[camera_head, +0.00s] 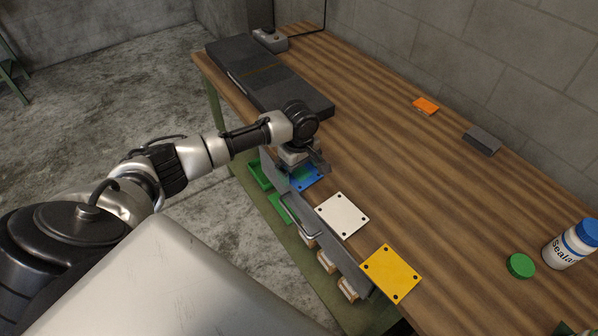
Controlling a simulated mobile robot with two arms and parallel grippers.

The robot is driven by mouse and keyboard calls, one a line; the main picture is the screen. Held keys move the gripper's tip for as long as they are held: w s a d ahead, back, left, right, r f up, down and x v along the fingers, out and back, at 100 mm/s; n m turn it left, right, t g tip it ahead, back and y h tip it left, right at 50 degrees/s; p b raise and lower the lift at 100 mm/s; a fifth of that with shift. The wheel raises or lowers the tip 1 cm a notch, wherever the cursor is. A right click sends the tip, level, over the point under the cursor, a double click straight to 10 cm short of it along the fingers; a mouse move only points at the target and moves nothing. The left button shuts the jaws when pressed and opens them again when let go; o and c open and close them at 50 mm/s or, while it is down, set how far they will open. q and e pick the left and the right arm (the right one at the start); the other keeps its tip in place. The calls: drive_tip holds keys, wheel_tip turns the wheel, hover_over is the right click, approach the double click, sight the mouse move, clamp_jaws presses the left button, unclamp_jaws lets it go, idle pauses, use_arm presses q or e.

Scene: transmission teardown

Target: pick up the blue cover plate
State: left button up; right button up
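The blue cover plate (306,180) lies flat on the wooden workbench near its front edge, in the middle of the head view. My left gripper (301,172) reaches down directly over it and hides its far part. Its dark fingers look spread apart, and I see nothing held between them. Whether the fingertips touch the plate is hard to tell. My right gripper is not in view.
A white plate (342,215) and a yellow plate (391,273) lie along the front edge of the workbench (430,190). A green cap (520,266) and a sealant bottle (571,245) stand at right. The bench middle is clear.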

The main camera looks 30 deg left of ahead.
use_arm(q)
drive_tip(key=c, duration=1)
drive_tip(key=shift+w, duration=0.1)
drive_tip(key=shift+r, duration=0.15)
